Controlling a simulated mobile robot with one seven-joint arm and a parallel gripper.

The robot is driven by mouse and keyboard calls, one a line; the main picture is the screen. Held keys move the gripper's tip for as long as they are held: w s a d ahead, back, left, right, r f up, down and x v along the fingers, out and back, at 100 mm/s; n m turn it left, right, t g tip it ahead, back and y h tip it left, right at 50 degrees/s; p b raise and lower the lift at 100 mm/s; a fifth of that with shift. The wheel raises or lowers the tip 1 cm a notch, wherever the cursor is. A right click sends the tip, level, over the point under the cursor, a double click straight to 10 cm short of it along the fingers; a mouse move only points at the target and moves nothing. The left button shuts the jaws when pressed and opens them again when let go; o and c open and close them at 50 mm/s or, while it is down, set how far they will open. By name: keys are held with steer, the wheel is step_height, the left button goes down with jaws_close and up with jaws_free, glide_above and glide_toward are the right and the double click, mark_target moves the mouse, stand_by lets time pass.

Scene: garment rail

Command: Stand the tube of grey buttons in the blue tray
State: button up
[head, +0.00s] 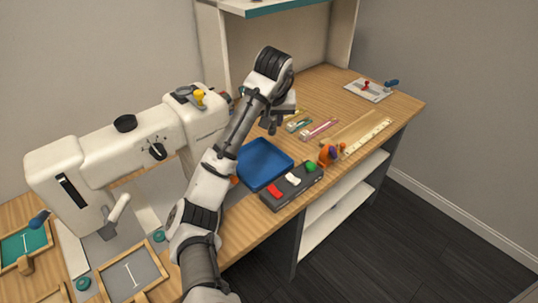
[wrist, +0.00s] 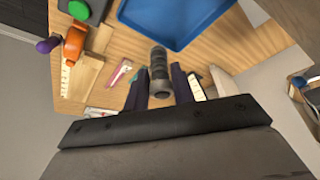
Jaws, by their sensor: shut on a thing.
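The tube of grey buttons (wrist: 158,70) is between the two fingers of my gripper (wrist: 159,88) in the wrist view, a dark-and-grey banded cylinder seen nearly end on. My gripper is shut on it. In the head view my gripper (head: 272,126) hangs over the wooden worktop, just behind the blue tray; the tube cannot be made out clearly there. The blue tray (head: 264,163) lies flat on the worktop and its visible floor is bare. It also shows at the top of the wrist view (wrist: 172,20), apart from the tube.
A dark holder (head: 292,187) with red, white and green items sits in front of the tray. An orange item (head: 327,154) and a ruler (head: 366,138) lie right. A pink tube (head: 319,130) lies behind. The sewing machine (head: 120,150) stands left.

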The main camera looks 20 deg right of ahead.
mark_target(271, 135)
step_height(271, 135, down, 13)
steer(key=shift+r+p, duration=0.15)
steer(key=shift+p, duration=0.65)
steer(key=o, duration=1)
steer(key=b+v, duration=0.1)
steer(key=v, duration=1)
steer(key=shift+w, duration=0.15)
steer(key=shift+s+a+r, duration=0.1)
steer(key=shift+s+r, duration=0.25)
steer(key=shift+r, duration=0.15)
